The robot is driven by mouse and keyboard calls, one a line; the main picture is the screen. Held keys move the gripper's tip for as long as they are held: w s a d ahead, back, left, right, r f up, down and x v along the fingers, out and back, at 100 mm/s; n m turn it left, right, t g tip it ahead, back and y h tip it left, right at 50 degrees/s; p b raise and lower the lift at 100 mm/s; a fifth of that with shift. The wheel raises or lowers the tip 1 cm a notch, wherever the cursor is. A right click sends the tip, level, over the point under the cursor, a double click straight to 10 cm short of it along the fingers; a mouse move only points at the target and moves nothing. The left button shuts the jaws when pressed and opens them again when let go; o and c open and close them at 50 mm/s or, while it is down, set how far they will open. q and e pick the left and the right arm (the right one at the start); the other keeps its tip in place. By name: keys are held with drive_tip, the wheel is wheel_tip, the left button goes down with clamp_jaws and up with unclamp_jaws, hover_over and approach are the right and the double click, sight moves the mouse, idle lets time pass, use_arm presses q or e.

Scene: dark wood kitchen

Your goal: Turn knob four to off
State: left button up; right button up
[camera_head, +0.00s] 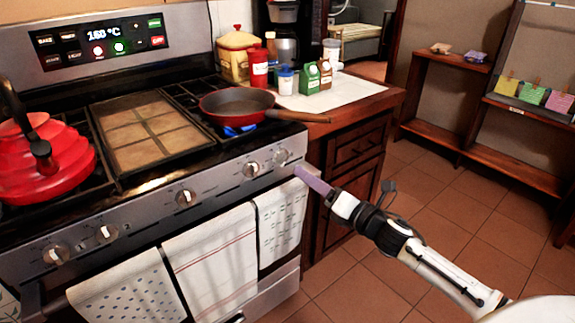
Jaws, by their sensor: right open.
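A row of several round metal knobs runs along the slanted front panel (150,212) of the stove. Counting from the left, knob four (252,169) is the second from the right end. The rightmost knob (281,156) is just beside it. A blue flame (238,131) burns under the red-rimmed pan (236,105) on the right burner. My right gripper (301,174) is open, with its purple fingers pointing at the right end of the panel. It is right of and slightly below the rightmost knob, holding nothing. My left gripper is not in view.
Towels (211,262) hang from the oven front below the knobs. A red kettle (45,160) stands on the left burner. The pan's handle (305,117) sticks out over the wooden counter at right. The tiled floor (440,235) at right is open.

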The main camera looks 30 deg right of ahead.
sight(285, 161)
drive_tip(key=w, duration=1)
drive_tip(key=shift+a, duration=0.4)
drive_tip(key=c, duration=1)
